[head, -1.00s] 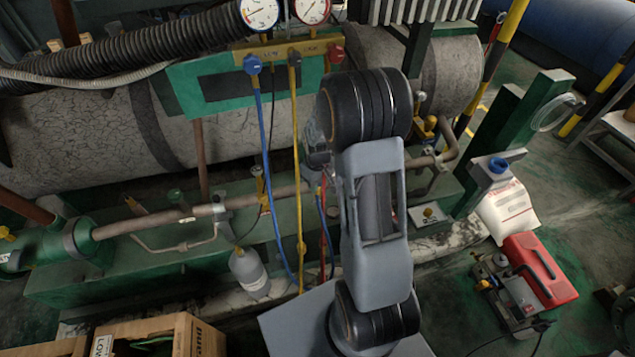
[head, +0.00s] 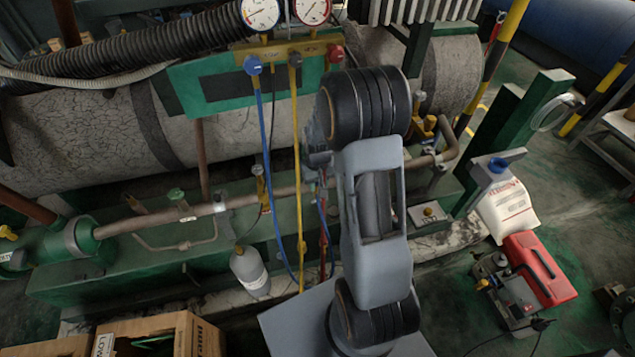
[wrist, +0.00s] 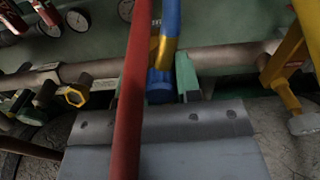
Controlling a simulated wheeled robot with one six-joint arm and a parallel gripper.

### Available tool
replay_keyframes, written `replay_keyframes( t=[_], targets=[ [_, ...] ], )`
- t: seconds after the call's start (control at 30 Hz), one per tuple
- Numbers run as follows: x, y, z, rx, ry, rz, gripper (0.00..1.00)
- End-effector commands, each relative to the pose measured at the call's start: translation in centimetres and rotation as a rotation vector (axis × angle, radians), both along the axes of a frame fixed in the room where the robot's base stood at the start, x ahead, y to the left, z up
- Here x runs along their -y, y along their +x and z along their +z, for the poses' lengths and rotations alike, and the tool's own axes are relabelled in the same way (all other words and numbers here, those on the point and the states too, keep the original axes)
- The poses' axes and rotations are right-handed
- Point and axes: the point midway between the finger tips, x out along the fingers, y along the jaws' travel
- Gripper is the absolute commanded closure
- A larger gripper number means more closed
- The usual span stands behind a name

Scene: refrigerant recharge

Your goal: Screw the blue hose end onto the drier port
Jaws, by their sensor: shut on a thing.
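My gripper (wrist: 170,84) shows in the wrist view with its grey, bolted body along the bottom. It is shut on the blue hose end (wrist: 160,86), a blue fitting below a yellow band on the blue hose. A greenish finger-like part stands just right of the fitting. In the head view my gripper (head: 318,162) is small and partly hidden by my arm, just in front of the copper pipe. The blue hose (head: 265,150) hangs from the manifold and loops up towards it. I cannot pick out the drier port with certainty, nor tell whether the hose end touches it.
A red hose (wrist: 131,90) crosses close in front of the wrist camera. The copper pipe (wrist: 225,58) runs behind. A yellow hex fitting (wrist: 75,95) is at left. The yellow hose (head: 297,150) hangs beside the blue one. A grey bottle (head: 250,270) stands below the pipe.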

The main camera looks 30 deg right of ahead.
Motion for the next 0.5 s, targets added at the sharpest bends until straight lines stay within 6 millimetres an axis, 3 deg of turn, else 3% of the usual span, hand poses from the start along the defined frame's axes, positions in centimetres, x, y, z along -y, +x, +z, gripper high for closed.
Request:
replay_keyframes(
  t=[0.13, 0.37, 0.4, 0.5],
  targets=[
    [-0.05, -0.10, -0.16, -0.004, 0.001, -0.039, 0.91],
    [-0.10, -0.12, -0.23, -0.005, 0.001, -0.264, 0.91],
    [-0.10, -0.12, -0.27, -0.004, 0.001, -0.266, 0.66],
    [-0.09, -0.10, -0.24, -0.004, 0.001, -0.263, 0.56]
  ],
)
